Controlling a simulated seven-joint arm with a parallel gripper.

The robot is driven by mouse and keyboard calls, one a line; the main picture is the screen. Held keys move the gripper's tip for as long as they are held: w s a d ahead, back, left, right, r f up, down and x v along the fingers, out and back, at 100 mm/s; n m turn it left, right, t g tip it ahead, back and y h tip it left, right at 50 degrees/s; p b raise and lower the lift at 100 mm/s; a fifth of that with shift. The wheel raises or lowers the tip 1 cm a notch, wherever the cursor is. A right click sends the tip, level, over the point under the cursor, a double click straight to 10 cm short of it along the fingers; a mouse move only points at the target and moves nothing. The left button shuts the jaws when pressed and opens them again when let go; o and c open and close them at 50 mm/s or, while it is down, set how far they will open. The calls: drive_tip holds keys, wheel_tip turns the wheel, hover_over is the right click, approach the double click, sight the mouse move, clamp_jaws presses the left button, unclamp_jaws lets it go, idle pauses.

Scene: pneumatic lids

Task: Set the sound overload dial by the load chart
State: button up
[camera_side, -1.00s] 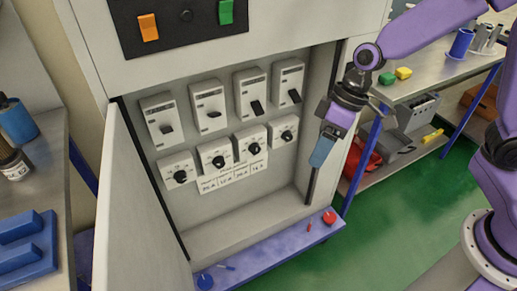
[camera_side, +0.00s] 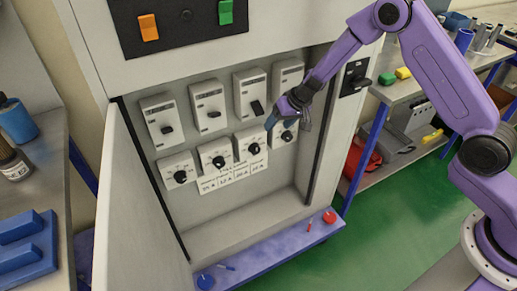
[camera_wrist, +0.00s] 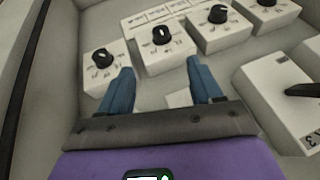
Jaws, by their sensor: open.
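A row of several white overload units with black dials sits inside the open cabinet. In the side view these include the far left dial (camera_side: 180,177), the second dial (camera_side: 218,162), the third dial (camera_side: 254,149) and the far right dial (camera_side: 287,136), partly behind my gripper. The load chart (camera_side: 228,177) is a white strip below them; its print is too small to read surely. My gripper (camera_side: 282,119) is open and empty by the two right-hand dials. In the wrist view my fingers (camera_wrist: 160,68) stand apart, with one dial (camera_wrist: 160,35) just beyond the gap.
Breakers with black levers (camera_side: 208,108) hang above the dials; one breaker (camera_wrist: 285,95) is close at right in the wrist view. The cabinet door (camera_side: 140,200) stands open at left. A blue sill (camera_side: 262,252) holds small red and blue parts. The cabinet floor is clear.

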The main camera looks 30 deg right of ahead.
sight(257, 150)
drive_tip(key=x, duration=1.6)
drive_tip(key=shift+a+f, duration=0.15)
drive_tip(key=shift+f, duration=0.2)
drive_tip(key=c, duration=1.1)
